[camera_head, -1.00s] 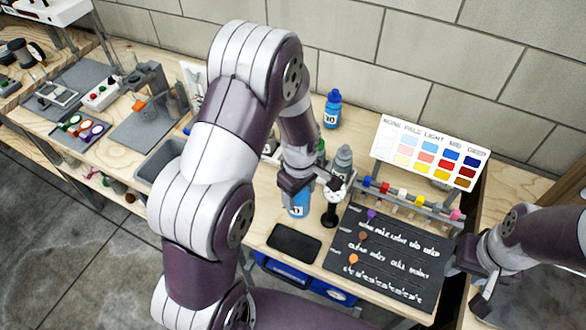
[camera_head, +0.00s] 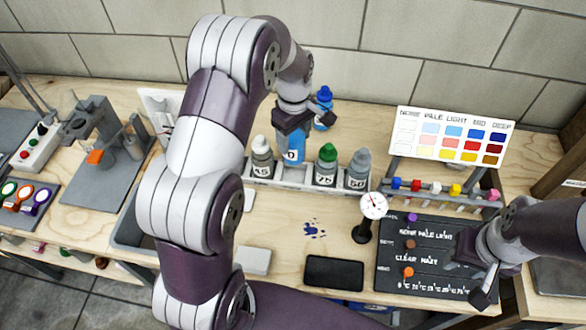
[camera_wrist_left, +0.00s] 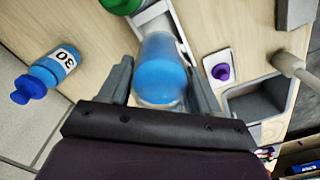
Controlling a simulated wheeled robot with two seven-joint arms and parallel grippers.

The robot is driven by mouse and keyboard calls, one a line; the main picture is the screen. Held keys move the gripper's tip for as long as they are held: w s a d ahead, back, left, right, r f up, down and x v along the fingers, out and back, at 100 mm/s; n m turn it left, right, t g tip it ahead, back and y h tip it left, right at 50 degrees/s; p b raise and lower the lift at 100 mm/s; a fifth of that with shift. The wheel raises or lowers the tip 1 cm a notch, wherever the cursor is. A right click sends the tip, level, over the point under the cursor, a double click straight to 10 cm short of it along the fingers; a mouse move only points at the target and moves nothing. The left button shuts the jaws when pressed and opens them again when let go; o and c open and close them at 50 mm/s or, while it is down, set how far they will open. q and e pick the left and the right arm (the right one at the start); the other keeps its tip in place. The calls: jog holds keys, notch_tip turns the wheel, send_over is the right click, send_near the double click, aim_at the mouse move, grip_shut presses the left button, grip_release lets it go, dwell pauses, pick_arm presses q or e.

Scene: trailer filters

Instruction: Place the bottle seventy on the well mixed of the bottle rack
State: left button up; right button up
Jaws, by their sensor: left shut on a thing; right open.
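My left gripper (camera_head: 291,122) is shut on a translucent blue bottle (camera_head: 293,152), upright in the head view; only part of its label shows. In the left wrist view the bottle (camera_wrist_left: 161,68) sits between the two fingers. The bottle rack (camera_head: 288,182) is below and in front of it, holding a white-capped bottle 45 (camera_head: 262,160), a green-capped bottle 75 (camera_head: 326,168) and a grey bottle 50 (camera_head: 358,172). The held bottle is over the gap between 45 and 75; whether it touches the rack is unclear. My right gripper (camera_head: 474,271) is open and empty.
A round gauge (camera_head: 373,206), a black slab (camera_head: 334,271) and a dark lettered board (camera_head: 425,250) are in front. A colour chart (camera_head: 451,137) stands right. Blue spots mark the bare wood before the rack.

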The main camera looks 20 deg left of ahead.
aim_at(294, 159)
pick_arm(q)
notch_tip(294, 159, down, 8)
jog(key=shift+f+p, duration=0.25)
jog(key=shift+p, duration=0.15)
jog(key=shift+f, duration=0.1)
jog(key=o, duration=1.4)
jog(key=shift+d, duration=0.1)
